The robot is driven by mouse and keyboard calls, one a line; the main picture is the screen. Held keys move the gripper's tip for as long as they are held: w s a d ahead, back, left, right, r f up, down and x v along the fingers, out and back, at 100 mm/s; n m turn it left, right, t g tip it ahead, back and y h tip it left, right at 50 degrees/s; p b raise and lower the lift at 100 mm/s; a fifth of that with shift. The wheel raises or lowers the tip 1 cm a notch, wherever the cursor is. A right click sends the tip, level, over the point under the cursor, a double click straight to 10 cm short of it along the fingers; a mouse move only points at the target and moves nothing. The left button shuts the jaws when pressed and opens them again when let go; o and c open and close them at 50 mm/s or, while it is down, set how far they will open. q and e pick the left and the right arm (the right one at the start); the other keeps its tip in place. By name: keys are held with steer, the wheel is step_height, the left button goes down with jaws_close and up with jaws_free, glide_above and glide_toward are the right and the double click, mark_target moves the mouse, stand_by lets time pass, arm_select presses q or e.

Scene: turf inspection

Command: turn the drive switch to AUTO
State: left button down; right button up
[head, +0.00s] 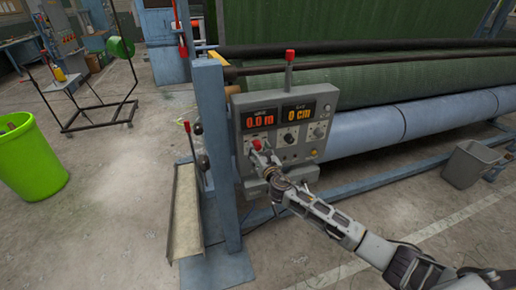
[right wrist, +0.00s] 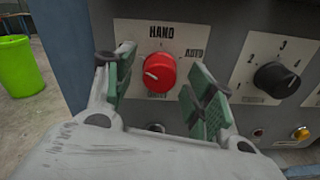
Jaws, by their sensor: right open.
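The drive switch is a red round knob (right wrist: 159,72) on a pale plate, with HAND printed above it and AUTO at its upper right. A label below it is partly hidden. The knob's white mark points to the lower left. In the head view the red knob (head: 256,144) is at the lower left of the grey control box (head: 325,100). My right gripper (head: 264,160) is open in front of the box. In the right wrist view its green-padded fingers (right wrist: 164,80) stand on either side of the knob, with gaps visible. My left gripper is not in view.
A black knob (right wrist: 277,80) with a numbered scale sits right of the switch. Orange displays (head: 260,119) are above. A red-topped lever (head: 289,68) rises from the box. A blue post (head: 215,150) stands left, a green bin (head: 28,155) farther left, a grey bin (head: 468,165) right.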

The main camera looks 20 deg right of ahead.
steer(key=shift+w, duration=0.55)
steer(key=shift+c, duration=0.2)
steer(key=c, duration=1)
